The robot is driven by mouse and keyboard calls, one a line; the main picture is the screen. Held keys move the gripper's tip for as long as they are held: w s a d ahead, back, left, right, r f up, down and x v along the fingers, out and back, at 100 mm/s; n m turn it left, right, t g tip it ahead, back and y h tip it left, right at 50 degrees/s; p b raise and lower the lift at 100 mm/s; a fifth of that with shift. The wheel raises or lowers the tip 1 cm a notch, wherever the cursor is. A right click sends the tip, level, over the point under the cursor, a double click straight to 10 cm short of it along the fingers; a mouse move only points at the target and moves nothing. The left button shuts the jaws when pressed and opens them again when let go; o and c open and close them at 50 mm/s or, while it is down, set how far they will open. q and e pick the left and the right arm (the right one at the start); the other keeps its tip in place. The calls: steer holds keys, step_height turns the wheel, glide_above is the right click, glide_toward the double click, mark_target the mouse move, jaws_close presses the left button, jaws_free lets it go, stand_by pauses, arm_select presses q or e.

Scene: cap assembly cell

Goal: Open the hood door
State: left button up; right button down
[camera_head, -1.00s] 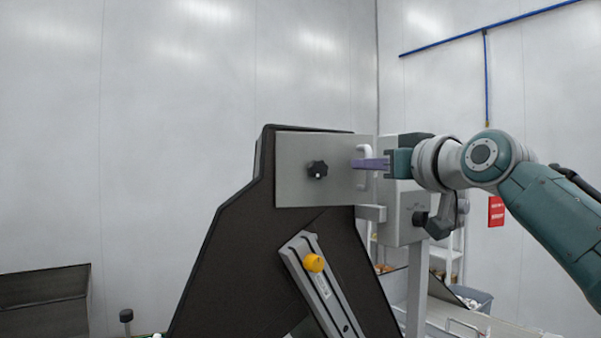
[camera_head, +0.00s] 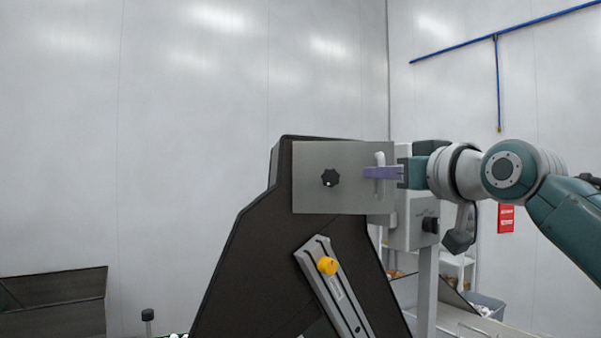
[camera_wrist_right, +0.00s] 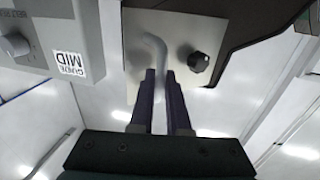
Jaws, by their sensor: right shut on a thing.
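The hood door is a flat grey metal panel (camera_head: 335,195) on the upper side of a dark machine housing (camera_head: 265,262). It carries a black knob (camera_head: 329,177) and a pale handle (camera_head: 379,159) near its right edge. My right gripper (camera_head: 372,173) comes in from the right, with purple fingers shut on the handle. In the right wrist view the two fingers (camera_wrist_right: 159,88) lie on either side of the pale handle (camera_wrist_right: 155,45), with the knob (camera_wrist_right: 198,61) to the right. My left gripper is not in view.
A grey control box (camera_head: 408,222) on a post stands just right of the panel, close under my right wrist. A slotted bracket with a yellow knob (camera_head: 327,265) sits below the panel. A dark bin (camera_head: 55,303) is at lower left.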

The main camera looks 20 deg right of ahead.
steer(key=shift+a, duration=0.25)
steer(key=c, duration=1.1)
jaws_free()
steer(key=shift+o, duration=1.1)
steer(key=shift+d, duration=0.1)
steer(key=shift+s, duration=0.1)
steer(key=s+p, duration=0.3)
steer(key=s, duration=0.6)
steer(key=shift+s+d, duration=0.3)
steer(key=shift+s, duration=0.05)
